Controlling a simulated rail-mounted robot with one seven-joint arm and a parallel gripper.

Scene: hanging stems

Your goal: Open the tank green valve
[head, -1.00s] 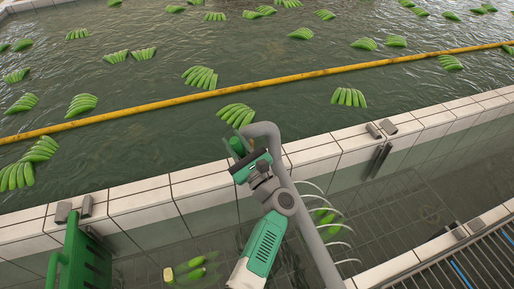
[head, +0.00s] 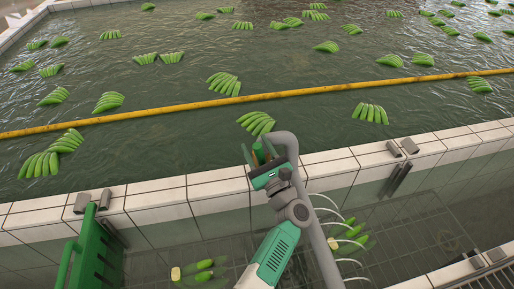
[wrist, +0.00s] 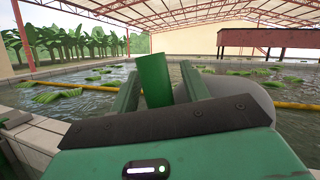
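The green valve handle (wrist: 155,80) stands up as a short, slightly tilted green bar in the wrist view. My gripper (wrist: 160,78) has one green finger on each side of it. The handle is close to the left finger, and a gap shows before the right finger. Its lower end is hidden behind my gripper's body. The pipe's bend also shows right of the fingers in the wrist view (wrist: 240,92).
The tiled wall (head: 160,200) of the pool runs beneath my arm. Banana bunches float in the water beyond a yellow boom (head: 180,103). Curved pale spray tubes (head: 345,240) branch from the pipe on the right. A green gate (head: 95,255) stands front left.

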